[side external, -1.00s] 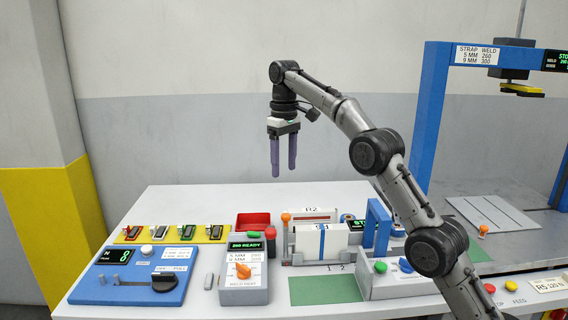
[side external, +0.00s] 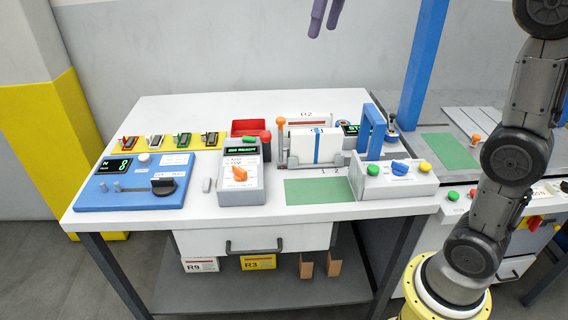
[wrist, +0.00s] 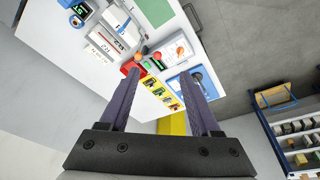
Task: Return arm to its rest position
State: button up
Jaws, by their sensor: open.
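My gripper (side external: 325,18) shows only its two purple fingers at the top edge of the side external view, high above the back of the white table (side external: 180,106). In the wrist view my gripper (wrist: 160,90) is open, with nothing between the fingers, and the table lies well below it. The arm rises on the right from a yellow base; its upper part is cut off by the frame.
On the table are a blue panel (side external: 130,195), a grey weld-heat box (side external: 241,186), a red tray (side external: 250,125), a white strapped bundle (side external: 308,146) and a blue arch (side external: 371,128). A blue post (side external: 422,70) stands behind. Shelves (wrist: 300,140) show in the wrist view.

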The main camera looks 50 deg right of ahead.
jog(key=s+a+f+t, duration=0.1)
jog(key=s+a+f, duration=0.15)
jog(key=s, duration=0.65)
jog(key=s+f+t, duration=0.1)
jog(key=s+f, duration=0.4)
jog(key=f, duration=0.4)
jog(key=s+f, duration=0.5)
jog(key=f, duration=0.5)
jog(key=shift+s+a+m+t, duration=0.3)
jog(key=shift+s+m+t, duration=0.05)
jog(key=shift+m+t, duration=0.05)
